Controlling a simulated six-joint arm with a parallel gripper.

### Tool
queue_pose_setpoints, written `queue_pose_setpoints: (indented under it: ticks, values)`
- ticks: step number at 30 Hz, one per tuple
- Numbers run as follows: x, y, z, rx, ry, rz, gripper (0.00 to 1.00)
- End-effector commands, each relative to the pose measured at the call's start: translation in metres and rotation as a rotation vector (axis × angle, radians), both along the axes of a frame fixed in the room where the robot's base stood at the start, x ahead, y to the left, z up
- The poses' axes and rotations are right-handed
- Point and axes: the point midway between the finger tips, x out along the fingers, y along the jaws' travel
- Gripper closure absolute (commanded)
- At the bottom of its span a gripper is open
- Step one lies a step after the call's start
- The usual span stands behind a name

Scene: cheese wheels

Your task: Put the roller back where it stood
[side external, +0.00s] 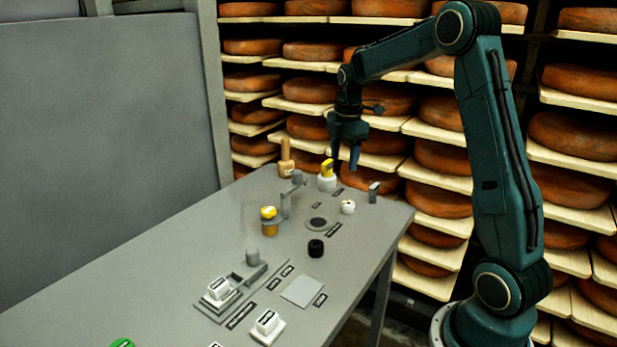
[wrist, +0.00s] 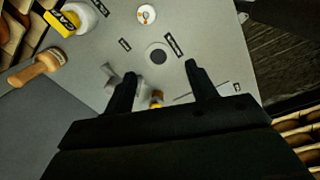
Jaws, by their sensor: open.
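No item is clearly marked as the roller, and I cannot tell which it is. A short black cylinder (side external: 316,248) stands near the table's middle. A yellow-topped piece (side external: 268,221) stands beside a grey upright bracket (side external: 285,205); some yellow (wrist: 157,97) shows between my fingers in the wrist view. A flat dark disc (side external: 318,224) lies farther back; it also shows in the wrist view (wrist: 158,56). My gripper (side external: 345,163) is open and empty, pointing down above the table's far end. In the wrist view its fingers (wrist: 160,72) stand wide apart.
A wooden-handled tool (side external: 285,160), a yellow-and-white bottle (side external: 327,180) and a small white round piece (side external: 348,207) stand at the far end. White labelled blocks (side external: 268,326), a grey pad (side external: 303,291) and a green item (side external: 122,343) are nearer. Cheese shelves stand behind.

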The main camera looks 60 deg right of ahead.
Motion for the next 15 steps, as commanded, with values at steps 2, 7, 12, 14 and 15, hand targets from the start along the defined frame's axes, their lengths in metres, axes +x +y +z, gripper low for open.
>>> queue_pose_setpoints:
  ticks: [2,7,12,14,15]
  values:
    - [-0.007,0.022,0.019,-0.008,-0.029,-0.06,0.43]
    - [-0.025,0.064,0.048,-0.006,-0.086,-0.201,0.43]
    - [-0.049,0.103,0.072,0.008,-0.146,-0.342,0.43]
    - [-0.059,0.117,0.078,0.016,-0.167,-0.391,0.43]
    - [-0.066,0.125,0.082,0.023,-0.182,-0.424,0.43]
